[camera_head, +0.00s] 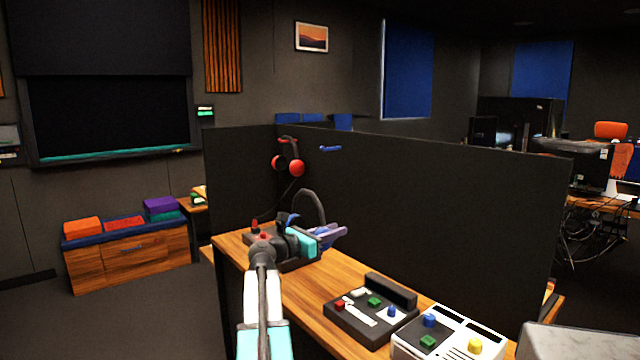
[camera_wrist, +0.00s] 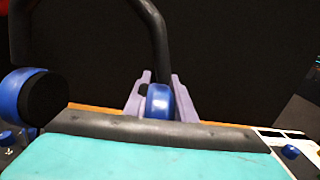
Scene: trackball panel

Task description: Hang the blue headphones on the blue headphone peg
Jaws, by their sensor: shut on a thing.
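The blue headphones show in the head view with a dark band (camera_head: 312,196) arching up and a blue ear cup (camera_head: 288,218) at the left. My gripper (camera_head: 338,232), with purple fingers, is shut on the headphones above the desk. In the wrist view one blue ear cup (camera_wrist: 159,100) sits between the fingers (camera_wrist: 159,84), and the other ear cup (camera_wrist: 28,97) is at the left. The dark band rises out of the top of that view. The blue headphone peg (camera_head: 330,148) is empty on the dark partition, above and behind my gripper.
Red headphones (camera_head: 290,162) hang on the partition left of the blue peg. The wooden desk (camera_head: 318,289) holds a dark button panel (camera_head: 360,312), a light panel (camera_head: 455,338) and a dark joystick base left of my gripper. The partition (camera_head: 440,200) right of the peg is bare.

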